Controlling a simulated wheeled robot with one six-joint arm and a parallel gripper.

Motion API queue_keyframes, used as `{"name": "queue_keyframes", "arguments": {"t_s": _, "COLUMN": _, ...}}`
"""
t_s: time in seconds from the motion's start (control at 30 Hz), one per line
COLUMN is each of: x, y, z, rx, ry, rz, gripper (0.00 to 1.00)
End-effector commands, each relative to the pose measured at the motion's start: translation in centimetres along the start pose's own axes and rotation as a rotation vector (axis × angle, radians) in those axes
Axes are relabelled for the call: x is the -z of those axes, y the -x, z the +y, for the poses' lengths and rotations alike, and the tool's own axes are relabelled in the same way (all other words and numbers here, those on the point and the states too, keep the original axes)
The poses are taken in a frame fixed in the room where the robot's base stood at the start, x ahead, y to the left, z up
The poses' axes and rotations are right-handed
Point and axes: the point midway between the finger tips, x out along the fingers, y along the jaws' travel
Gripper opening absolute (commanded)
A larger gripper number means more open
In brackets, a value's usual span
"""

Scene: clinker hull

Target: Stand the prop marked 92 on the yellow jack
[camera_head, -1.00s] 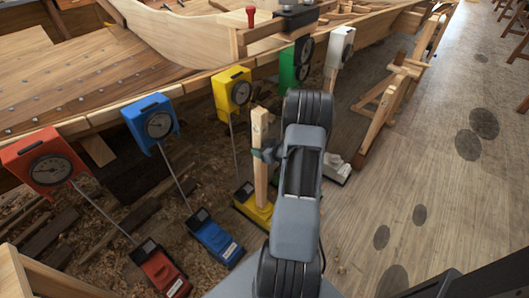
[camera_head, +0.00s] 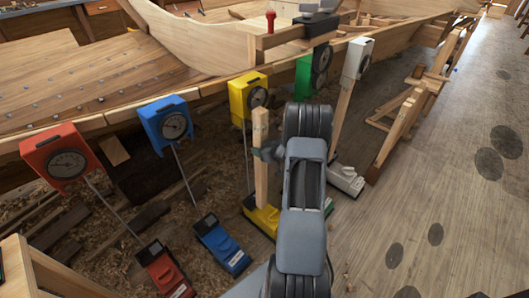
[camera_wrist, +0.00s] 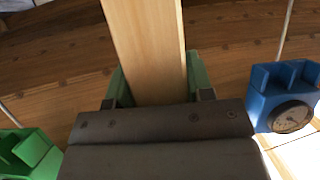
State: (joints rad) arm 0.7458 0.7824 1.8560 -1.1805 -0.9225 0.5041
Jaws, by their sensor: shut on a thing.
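A pale wooden prop (camera_head: 261,175) stands nearly upright in the head view, and it also shows in the wrist view (camera_wrist: 146,45). My gripper (camera_head: 268,153) is shut on it, its green fingers (camera_wrist: 155,85) on either side. No number can be read on the prop. The yellow jack (camera_head: 262,219) is on the floor, and the prop's lower end appears right over it. I cannot tell whether they touch. The yellow dial box (camera_head: 242,96) hangs at the hull edge just behind the prop's top.
Red (camera_head: 165,272), blue (camera_head: 222,246) and white (camera_head: 347,180) jacks stand on the floor. Red (camera_head: 60,155), blue (camera_head: 165,122), green (camera_head: 303,78) and white (camera_head: 357,58) dial boxes line the hull. A wooden post (camera_head: 342,112) rises at the white jack. The floor at right is open.

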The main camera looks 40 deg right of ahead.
Motion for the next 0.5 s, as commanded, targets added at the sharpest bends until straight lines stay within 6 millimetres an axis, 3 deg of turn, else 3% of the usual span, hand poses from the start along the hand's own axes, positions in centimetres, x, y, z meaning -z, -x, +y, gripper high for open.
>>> {"name": "queue_keyframes", "arguments": {"t_s": 0.1, "x": 0.4, "y": -0.8, "z": 0.0, "rx": 0.001, "ry": 0.002, "rz": 0.004, "gripper": 0.0}}
{"name": "queue_keyframes", "arguments": {"t_s": 0.5, "x": -2.5, "y": -2.0, "z": 0.0, "rx": 0.0, "ry": 0.002, "rz": 0.003, "gripper": 0.0}}
